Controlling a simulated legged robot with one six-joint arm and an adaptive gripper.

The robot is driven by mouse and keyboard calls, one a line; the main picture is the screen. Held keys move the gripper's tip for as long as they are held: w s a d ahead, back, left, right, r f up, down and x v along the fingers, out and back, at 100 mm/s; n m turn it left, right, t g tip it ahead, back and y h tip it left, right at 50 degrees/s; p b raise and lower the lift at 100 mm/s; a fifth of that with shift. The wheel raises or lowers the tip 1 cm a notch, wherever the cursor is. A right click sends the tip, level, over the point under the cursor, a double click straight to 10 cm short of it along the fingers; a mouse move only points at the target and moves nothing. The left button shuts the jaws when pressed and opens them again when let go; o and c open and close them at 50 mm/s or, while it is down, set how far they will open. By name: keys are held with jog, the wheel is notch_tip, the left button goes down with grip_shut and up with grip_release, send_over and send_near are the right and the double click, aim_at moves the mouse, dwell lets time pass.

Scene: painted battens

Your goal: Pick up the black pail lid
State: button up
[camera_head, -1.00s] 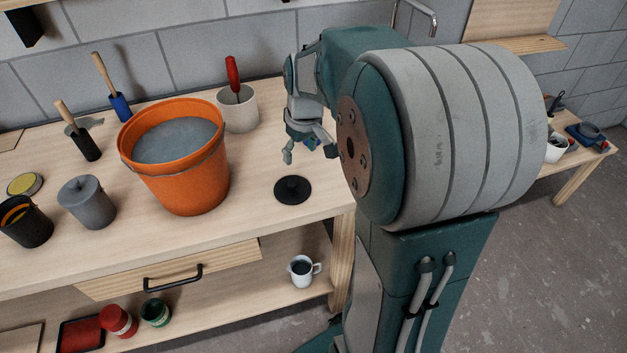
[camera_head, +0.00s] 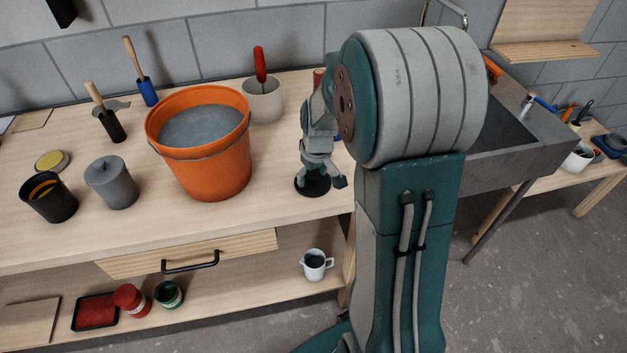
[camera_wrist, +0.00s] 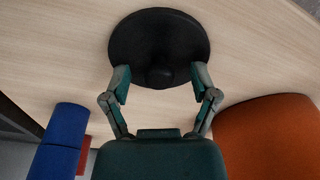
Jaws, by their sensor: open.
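The black pail lid (camera_head: 314,186) is a round flat disc with a knob, lying on the wooden bench top to the right of the orange bucket. In the wrist view the lid (camera_wrist: 160,40) fills the top middle, its knob (camera_wrist: 159,76) facing me. My gripper (camera_head: 320,184) is over the lid, covering part of it in the head view. In the wrist view my gripper (camera_wrist: 160,82) is open, one finger at each side of the knob, with gaps between. I cannot tell how high the fingertips are above the lid.
The orange bucket (camera_head: 212,160) with grey contents stands close left of my gripper. A white pot (camera_head: 264,104) with a red-handled tool stands behind. A grey lidded can (camera_head: 112,184) and a dark cup (camera_head: 50,200) stand further left. A sink (camera_head: 500,135) is at right.

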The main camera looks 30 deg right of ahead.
jog(key=shift+a, duration=0.35)
jog(key=shift+c, duration=0.9)
jog(key=c, duration=0.6)
jog(key=shift+d, duration=0.25)
grip_shut()
jog(key=shift+d, duration=0.25)
